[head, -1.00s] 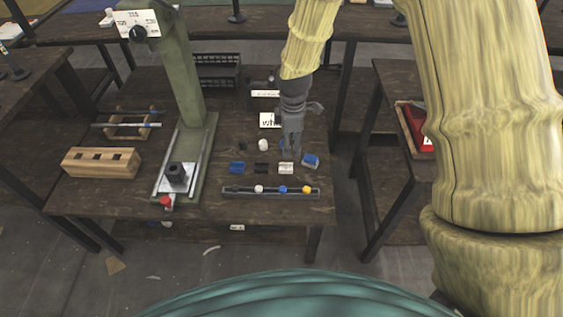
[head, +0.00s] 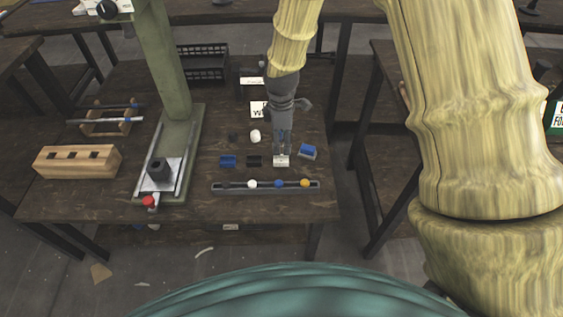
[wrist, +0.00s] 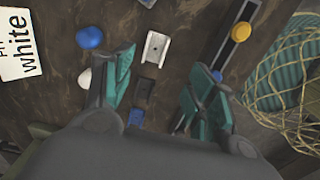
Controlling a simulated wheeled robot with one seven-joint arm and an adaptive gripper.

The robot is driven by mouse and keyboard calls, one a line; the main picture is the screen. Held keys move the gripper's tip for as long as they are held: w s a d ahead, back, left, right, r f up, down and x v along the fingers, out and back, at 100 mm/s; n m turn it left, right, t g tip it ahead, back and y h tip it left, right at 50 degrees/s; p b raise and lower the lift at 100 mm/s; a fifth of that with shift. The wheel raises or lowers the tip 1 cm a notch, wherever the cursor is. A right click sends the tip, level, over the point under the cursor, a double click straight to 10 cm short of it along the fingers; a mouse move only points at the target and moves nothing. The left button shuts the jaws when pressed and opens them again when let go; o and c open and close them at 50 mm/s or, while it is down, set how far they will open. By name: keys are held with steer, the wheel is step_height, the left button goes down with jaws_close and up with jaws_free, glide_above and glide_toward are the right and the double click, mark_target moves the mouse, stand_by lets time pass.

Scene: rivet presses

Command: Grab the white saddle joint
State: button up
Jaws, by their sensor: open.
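The white saddle joint (head: 281,161) lies on the dark wooden table, in a row with other small joints. In the wrist view the white saddle joint (wrist: 155,48) shows as a short channel-shaped block, ahead of and between the fingers. My gripper (head: 282,150) is over it, pointing down, with its tips close to it in the head view. In the wrist view my gripper (wrist: 164,68) has its two teal-padded fingers spread wide, with nothing held. Whether the fingertips touch the joint, I cannot tell.
A white round piece (head: 255,136) lies behind. A grey rack (head: 225,187) with coloured balls runs in front. A green press (head: 178,130) and a wooden block (head: 77,161) stand left.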

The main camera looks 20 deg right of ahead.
glide_above(281, 157)
steer(key=s, duration=0.2)
steer(key=f, duration=0.4)
steer(key=shift+a+f, duration=0.2)
steer(key=shift+a, duration=0.05)
steer(key=shift+w+d+f+b, duration=0.15)
steer(key=shift+f+b, duration=0.1)
steer(key=shift+f, duration=0.6)
steer(key=shift+w+a+f+b, duration=0.1)
steer(key=shift+f+b, duration=0.2)
steer(key=shift+f, duration=0.6)
steer(key=shift+w+d+f+b, duration=0.15)
steer(key=shift+f+b, duration=0.1)
steer(key=shift+f, duration=0.6)
steer(key=shift+a, duration=0.15)
steer(key=c, duration=0.9)
